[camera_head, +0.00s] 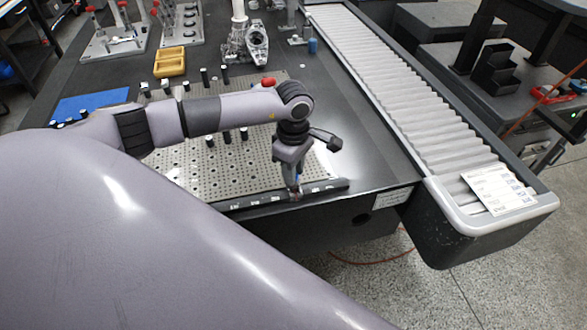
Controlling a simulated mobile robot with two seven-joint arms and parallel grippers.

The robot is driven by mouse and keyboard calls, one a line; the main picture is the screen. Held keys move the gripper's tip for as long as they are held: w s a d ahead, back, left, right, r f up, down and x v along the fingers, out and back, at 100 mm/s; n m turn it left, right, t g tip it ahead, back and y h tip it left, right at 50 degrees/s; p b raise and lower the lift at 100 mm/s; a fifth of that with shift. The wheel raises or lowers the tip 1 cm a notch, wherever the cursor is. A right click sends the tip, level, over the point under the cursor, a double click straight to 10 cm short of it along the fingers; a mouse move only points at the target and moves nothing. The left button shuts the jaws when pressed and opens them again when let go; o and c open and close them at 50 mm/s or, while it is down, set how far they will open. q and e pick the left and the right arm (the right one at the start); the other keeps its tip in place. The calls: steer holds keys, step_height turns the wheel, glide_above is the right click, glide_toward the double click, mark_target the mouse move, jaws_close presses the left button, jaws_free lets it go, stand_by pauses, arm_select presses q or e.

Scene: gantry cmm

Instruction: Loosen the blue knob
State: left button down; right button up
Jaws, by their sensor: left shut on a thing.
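My left arm reaches in from the left across the perforated plate (255,172). My left gripper (295,190) points down at the plate's near right edge, beside a dark bar with small white labels (322,187). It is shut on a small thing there. A bit of blue, which looks like the blue knob (298,180), shows between the fingers; most of it is hidden by them. How far the knob is turned cannot be seen. My right gripper is not in view.
Several black pegs (205,76) stand on the plate. A yellow tray (170,61), a blue mat (92,103) and a blue cylinder (312,46) are farther back. A ribbed grey cover (400,90) runs along the table's right side.

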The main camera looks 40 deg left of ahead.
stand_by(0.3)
arm_select(q)
steer(key=c, duration=0.9)
jaws_free()
steer(key=shift+r, duration=0.15)
steer(key=shift+r+b, duration=0.3)
steer(key=shift+r, duration=3.2)
